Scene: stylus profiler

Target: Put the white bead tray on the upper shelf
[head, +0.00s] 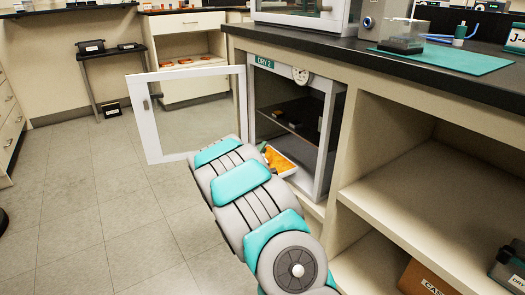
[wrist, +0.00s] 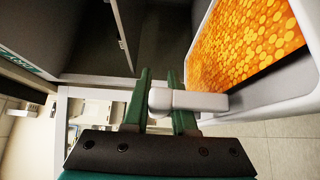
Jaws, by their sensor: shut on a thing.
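The white bead tray (head: 287,172) is at the open front of the dry cabinet marked "DRY 2" (head: 265,63), partly hidden by my arm in the head view. It holds orange beads. In the wrist view the tray (wrist: 262,112) is at the upper right, and its white handle lies between the green fingers of my gripper (wrist: 158,78). My gripper is shut on this handle; the head view hides the fingers behind my arm. A dark shelf (head: 310,133) crosses the cabinet's inside above the tray's level, with small items on it.
The cabinet's white-framed glass door (head: 155,115) stands open to the left. A dial (head: 301,75) is at the cabinet's top front. Beige open shelves (head: 420,205) are to the right, with a cardboard box (head: 425,280) below.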

